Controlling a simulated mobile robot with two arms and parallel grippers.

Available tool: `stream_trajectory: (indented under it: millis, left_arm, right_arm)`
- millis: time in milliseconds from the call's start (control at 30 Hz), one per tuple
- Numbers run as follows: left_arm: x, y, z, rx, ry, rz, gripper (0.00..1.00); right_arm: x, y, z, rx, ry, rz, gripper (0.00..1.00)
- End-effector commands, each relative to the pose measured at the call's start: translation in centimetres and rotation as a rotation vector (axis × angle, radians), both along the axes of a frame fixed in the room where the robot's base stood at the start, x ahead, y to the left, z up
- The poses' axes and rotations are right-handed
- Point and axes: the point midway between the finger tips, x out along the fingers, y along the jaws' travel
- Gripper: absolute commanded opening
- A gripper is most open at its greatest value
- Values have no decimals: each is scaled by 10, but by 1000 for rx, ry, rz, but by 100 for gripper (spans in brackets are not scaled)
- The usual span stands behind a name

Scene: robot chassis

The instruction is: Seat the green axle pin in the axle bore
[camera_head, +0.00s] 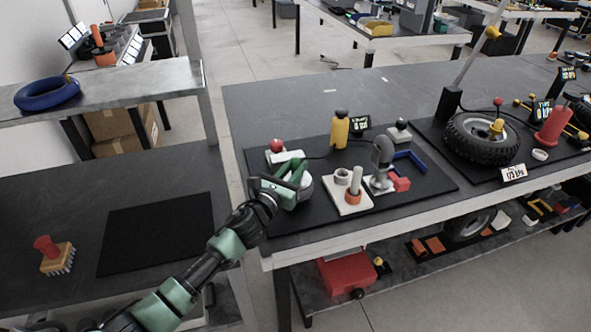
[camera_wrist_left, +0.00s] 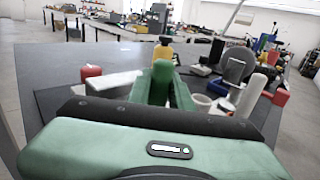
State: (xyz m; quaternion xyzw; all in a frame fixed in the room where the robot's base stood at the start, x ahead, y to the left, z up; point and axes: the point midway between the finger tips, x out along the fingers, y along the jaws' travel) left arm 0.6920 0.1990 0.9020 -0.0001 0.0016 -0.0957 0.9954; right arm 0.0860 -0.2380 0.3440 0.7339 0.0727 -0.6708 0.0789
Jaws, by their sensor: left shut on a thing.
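My left gripper (camera_head: 292,178) is over the left part of the black mat on the bench, and its green fingers (camera_wrist_left: 165,88) are shut. The post (camera_wrist_left: 251,95) and white ring (camera_wrist_left: 201,104) also show in the wrist view. I cannot tell which part has the axle bore. My right gripper is not in view.
A grey rounded fixture (camera_head: 383,152) with red and blue parts stands right of the plate. A yellow bottle (camera_head: 340,130) stands behind, and a red-knobbed white block (camera_head: 286,157) is close to my gripper. A wheel (camera_head: 470,140) lies farther right. The mat's front strip is clear.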

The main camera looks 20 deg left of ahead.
Motion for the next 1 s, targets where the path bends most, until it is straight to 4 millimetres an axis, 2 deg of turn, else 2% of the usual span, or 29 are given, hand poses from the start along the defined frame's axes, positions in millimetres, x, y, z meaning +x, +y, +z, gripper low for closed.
stream_trajectory:
  millis: [367,400,467,767,867,1000]
  left_arm:
    - [0,0,-4,2,-2,0,0]
    - [0,0,-3,2,-2,0,29]
    - [0,0,-3,2,-1,0,42]
    - [0,0,-2,1,-1,0,42]
    - [0,0,5,1,-2,0,42]
    - [-22,5,0,4,-1,0,42]
  right_arm:
    - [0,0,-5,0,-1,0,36]
    - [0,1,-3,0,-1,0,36]
    - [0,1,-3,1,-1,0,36]
    - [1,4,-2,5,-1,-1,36]
    - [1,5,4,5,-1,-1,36]
    - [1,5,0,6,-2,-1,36]
